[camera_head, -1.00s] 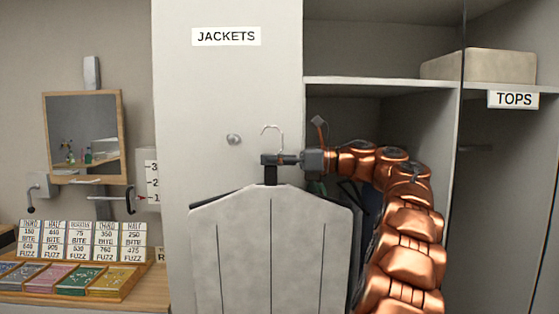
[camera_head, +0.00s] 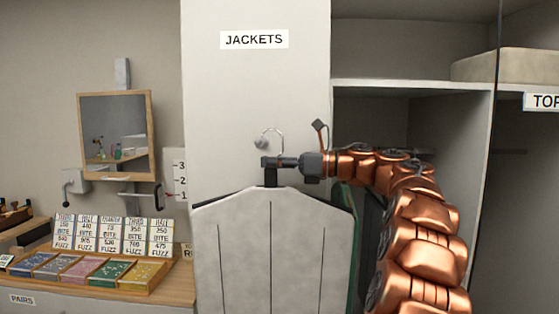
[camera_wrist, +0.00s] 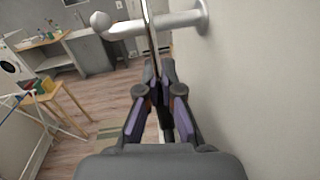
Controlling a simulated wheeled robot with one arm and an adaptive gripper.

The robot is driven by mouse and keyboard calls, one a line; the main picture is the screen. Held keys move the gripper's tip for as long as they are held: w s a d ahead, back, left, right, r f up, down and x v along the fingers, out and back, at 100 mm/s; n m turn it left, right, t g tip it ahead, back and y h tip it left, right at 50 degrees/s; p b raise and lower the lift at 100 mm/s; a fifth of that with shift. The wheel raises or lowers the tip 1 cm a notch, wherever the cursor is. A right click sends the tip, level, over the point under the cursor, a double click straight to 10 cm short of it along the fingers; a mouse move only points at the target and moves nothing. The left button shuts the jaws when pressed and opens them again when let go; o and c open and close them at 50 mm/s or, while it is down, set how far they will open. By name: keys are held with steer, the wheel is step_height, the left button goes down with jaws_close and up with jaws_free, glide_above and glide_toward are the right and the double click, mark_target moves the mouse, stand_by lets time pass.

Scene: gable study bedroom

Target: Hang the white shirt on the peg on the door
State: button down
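The white shirt (camera_head: 270,250) hangs upright on a hanger in front of the door marked JACKETS (camera_head: 255,90). My gripper (camera_head: 270,162) is shut on the hanger's neck, just above the shirt's collar. The hanger's wire hook (camera_head: 278,138) rises above the fingers. The peg (camera_head: 260,143) on the door shows just left of the hook in the head view. In the wrist view, the peg (camera_wrist: 155,24) runs across the top from its round base on the door, and the hook wire (camera_wrist: 150,40) crosses it. I cannot tell whether they touch.
An open wardrobe with a shelf (camera_head: 410,86) stands right of the door. At left, a mirror (camera_head: 117,135) hangs above a counter (camera_head: 170,287) with a tray of coloured cards (camera_head: 90,268). A drying rack (camera_wrist: 45,105) stands in the room in the wrist view.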

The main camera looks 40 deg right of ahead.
steer(key=shift+p+x, duration=0.8)
steer(key=shift+x, duration=0.6)
steer(key=f+b, duration=0.1)
steer(key=b, duration=0.1)
steer(key=shift+s+a+f+b, duration=0.1)
steer(key=shift+s+f+b, duration=0.15)
steer(key=shift+b, duration=0.1)
steer(key=shift+f, duration=0.15)
steer(key=c, duration=1.2)
jaws_free()
steer(key=shift+c, duration=0.2)
steer(key=v, duration=1.1)
steer(key=shift+s+d, duration=0.2)
steer(key=shift+d, duration=0.15)
steer(key=shift+s, duration=0.1)
